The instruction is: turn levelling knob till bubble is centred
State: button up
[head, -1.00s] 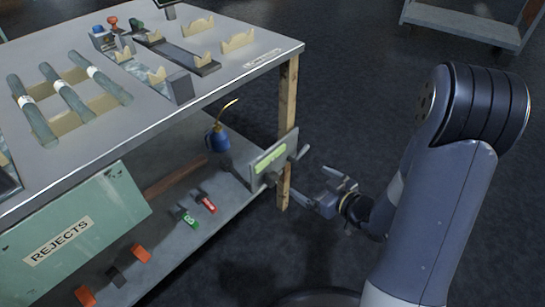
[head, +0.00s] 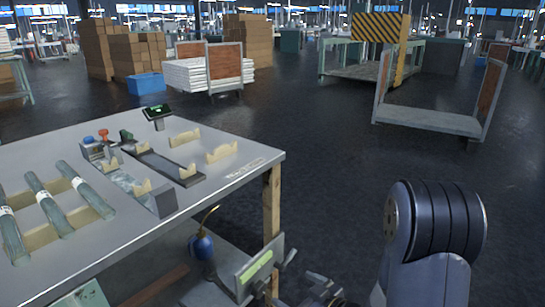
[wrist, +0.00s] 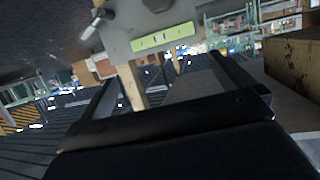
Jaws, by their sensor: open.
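A grey levelling plate (head: 262,266) with a yellow-green vial (head: 258,267) is fixed by the bench's front corner leg. In the head view a small knob or handle (head: 290,257) sticks out at its right. The wrist view shows the plate (wrist: 120,38), its vial (wrist: 163,39) and a knob-like handle (wrist: 92,27) at upper left. The bubble is too small to place. My gripper (head: 322,287) is low at the right of the plate, partly cut off by the frame. In the wrist view my gripper (wrist: 170,84) is open and empty, its fingers apart and short of the plate.
The bench top (head: 125,238) holds glass tubes (head: 50,205) on cradles. A blue oil can (head: 202,246) stands on the shelf below, left of the plate. A wooden leg (head: 271,205) is close behind the plate. The floor to the right is open, with a cart (head: 430,120) further back.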

jog(key=b+x, duration=0.1)
jog(key=x, duration=0.5)
jog(key=p+v, duration=0.1)
jog(key=v, duration=0.6)
jog(key=shift+p, duration=0.35)
